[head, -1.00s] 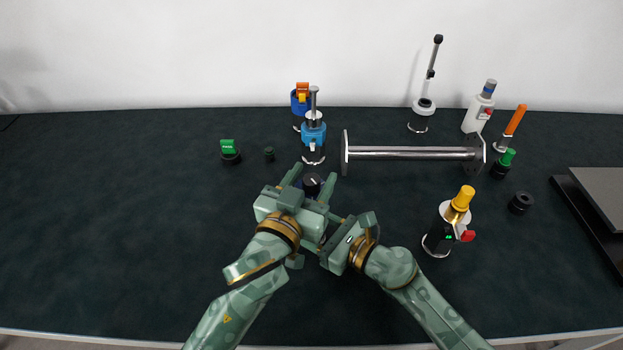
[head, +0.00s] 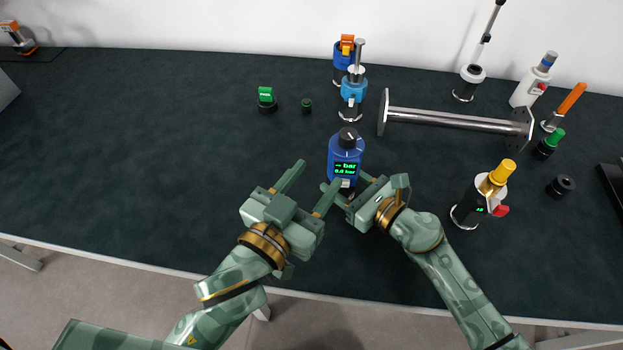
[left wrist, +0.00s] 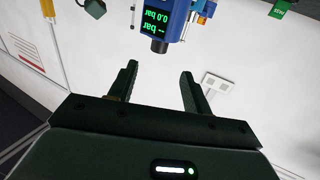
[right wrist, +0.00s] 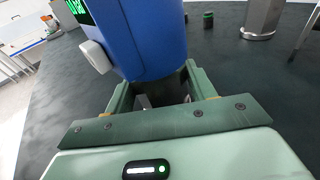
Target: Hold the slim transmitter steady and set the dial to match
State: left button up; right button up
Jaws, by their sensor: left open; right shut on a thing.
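The blue transmitter (head: 344,157) stands upright near the middle of the table. Its green display (head: 345,169) reads "-- bar" above "0.0 bar". A black dial (head: 348,136) with a pale pointer mark sits on top. My right gripper (head: 346,186) is shut on the transmitter's lower body, which also shows between its fingers in the right wrist view (right wrist: 143,40). My left gripper (head: 321,173) is open and empty, left of the transmitter and apart from it. The left wrist view shows the transmitter (left wrist: 172,18) inverted beyond the open fingers.
Behind stand a light-blue device (head: 352,92) and a green-topped button (head: 266,95). A metal pipe with end flanges (head: 450,118) lies at the back right. A yellow-topped device (head: 482,198) stands to the right. The table's left side is largely clear.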

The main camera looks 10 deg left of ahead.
pick_arm(q)
jog(key=w+d+r+m+h, duration=0.1)
jog(key=w+r+m+h, duration=0.25)
jog(key=r, duration=0.25)
jog(key=m+g+h, duration=0.6)
jog(key=g, duration=0.4)
send_near(339, 138)
jog(key=x, duration=1.1)
jog(key=shift+d, duration=0.25)
jog(key=shift+c, duration=0.3)
